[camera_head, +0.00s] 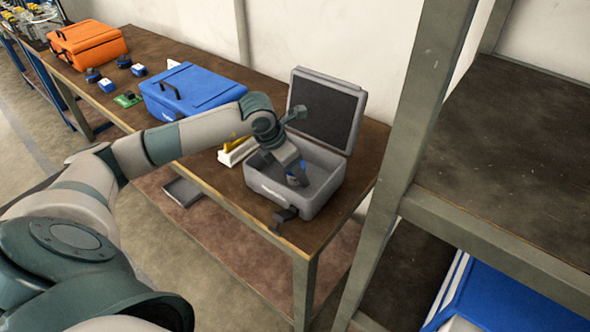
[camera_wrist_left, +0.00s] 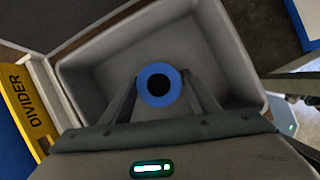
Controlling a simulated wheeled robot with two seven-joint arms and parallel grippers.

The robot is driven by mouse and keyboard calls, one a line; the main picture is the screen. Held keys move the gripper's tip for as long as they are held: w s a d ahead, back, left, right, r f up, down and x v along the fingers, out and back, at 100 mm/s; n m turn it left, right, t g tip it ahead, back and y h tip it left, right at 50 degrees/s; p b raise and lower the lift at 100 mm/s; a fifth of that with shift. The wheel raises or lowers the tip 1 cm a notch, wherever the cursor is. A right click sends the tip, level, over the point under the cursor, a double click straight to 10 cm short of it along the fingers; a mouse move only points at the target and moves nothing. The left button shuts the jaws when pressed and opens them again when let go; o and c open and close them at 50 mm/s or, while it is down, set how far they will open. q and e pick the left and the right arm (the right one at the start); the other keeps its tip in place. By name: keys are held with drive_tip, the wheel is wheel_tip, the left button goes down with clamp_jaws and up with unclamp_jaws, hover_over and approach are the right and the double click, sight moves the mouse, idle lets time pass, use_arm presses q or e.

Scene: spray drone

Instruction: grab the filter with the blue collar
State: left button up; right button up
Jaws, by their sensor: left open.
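The filter with the blue collar (camera_wrist_left: 147,77) stands in the open grey case, seen from above in the left wrist view as a blue ring around a dark hole. My left gripper (camera_wrist_left: 155,88) is open, with one finger on each side of the collar. Whether the fingers touch it I cannot tell. In the head view my left gripper (camera_head: 297,178) reaches down into the grey case (camera_head: 325,201), and only a bit of blue shows by its fingers. My right gripper is not in view.
The case's raised lid (camera_head: 325,112) stands behind the gripper. A yellow divider (camera_wrist_left: 30,108) on a white piece lies beside the case. A blue case (camera_head: 205,88) and an orange case (camera_head: 90,45) lie farther left. A metal shelf post (camera_head: 405,150) stands close on the right.

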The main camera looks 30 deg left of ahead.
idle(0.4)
use_arm(q)
drive_tip(key=c, duration=1)
drive_tip(key=shift+o, duration=0.2)
